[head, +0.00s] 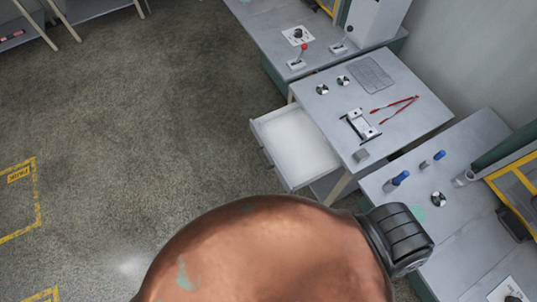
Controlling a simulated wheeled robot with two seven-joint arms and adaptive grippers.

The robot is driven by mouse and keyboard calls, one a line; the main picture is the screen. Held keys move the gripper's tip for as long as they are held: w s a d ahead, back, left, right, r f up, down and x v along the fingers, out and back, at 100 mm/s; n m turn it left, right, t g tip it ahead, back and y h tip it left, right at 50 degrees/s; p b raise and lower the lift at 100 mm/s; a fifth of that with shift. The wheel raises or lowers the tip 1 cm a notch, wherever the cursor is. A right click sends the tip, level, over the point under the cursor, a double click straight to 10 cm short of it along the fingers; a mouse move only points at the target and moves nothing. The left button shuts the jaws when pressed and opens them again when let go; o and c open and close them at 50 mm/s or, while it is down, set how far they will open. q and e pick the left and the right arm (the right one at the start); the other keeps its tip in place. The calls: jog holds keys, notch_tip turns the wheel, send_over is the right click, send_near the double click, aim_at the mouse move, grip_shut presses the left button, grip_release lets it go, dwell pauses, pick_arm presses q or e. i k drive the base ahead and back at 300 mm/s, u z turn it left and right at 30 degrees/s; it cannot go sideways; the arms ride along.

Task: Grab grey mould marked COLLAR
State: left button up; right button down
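No marking COLLAR can be read in the head view. I cannot tell whether either is the mould. Neither of my grippers is in view.
Red tongs (395,109), two small round parts (322,89) and a grey grid (373,75) lie on the middle table. Its open white drawer (296,142) juts left. Blue-handled tools (397,181) lie on the right bench. The floor (150,110) at left is mostly clear.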

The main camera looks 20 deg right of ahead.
aim_at(355, 116)
jog(key=z, duration=1.3)
jog(key=k, duration=0.65)
jog(key=u, duration=0.75)
jog(key=i, duration=1.1)
jog(key=z, duration=0.6)
